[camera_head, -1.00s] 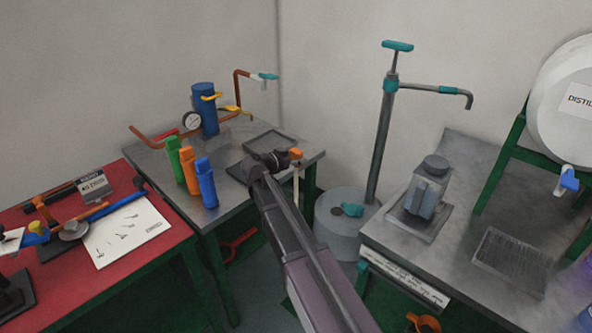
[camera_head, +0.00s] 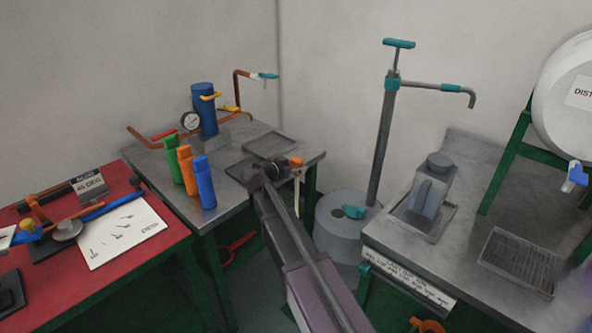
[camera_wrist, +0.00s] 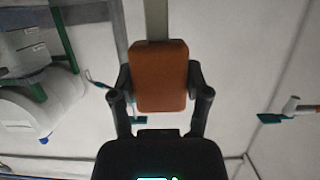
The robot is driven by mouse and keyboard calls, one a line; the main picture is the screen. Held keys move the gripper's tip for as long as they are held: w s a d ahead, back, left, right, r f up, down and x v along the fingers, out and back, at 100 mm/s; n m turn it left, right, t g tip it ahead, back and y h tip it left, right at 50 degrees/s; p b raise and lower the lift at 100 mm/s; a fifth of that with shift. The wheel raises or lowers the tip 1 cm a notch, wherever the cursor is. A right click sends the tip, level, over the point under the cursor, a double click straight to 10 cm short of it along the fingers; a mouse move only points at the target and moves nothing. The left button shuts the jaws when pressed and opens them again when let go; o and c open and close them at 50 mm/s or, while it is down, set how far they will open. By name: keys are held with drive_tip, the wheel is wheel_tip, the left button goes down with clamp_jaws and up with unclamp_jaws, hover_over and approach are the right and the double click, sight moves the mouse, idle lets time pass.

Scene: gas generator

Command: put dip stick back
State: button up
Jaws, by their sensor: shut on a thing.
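The dip stick has an orange handle (camera_head: 296,162) and a thin pale rod (camera_head: 297,188) that hangs down from it beside the grey table's right edge. My gripper (camera_wrist: 159,85) is shut on the orange handle, which fills the space between its fingers in the wrist view. In the head view my gripper (camera_head: 284,166) is at the end of my arm, over the right side of the grey table. A grey drum (camera_head: 340,232) stands on the floor to the right of the rod.
Green, orange and blue bottles (camera_head: 205,182) stand on the grey table (camera_head: 222,207). A tall hand pump (camera_head: 384,130) rises from the drum. A right-hand bench (camera_head: 455,262) holds a grey jug (camera_head: 432,187). A red table (camera_head: 150,262) is at left.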

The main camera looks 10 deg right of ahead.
drive_tip(key=shift+f, duration=0.15)
drive_tip(key=o, duration=1.3)
drive_tip(key=shift+r, duration=0.2)
drive_tip(key=shift+s+a+r, duration=0.1)
drive_tip(key=shift+a, duration=0.05)
drive_tip(key=p+v, duration=0.3)
drive_tip(key=v, duration=0.8)
drive_tip(key=shift+s+a, duration=0.2)
drive_tip(key=shift+a, duration=0.1)
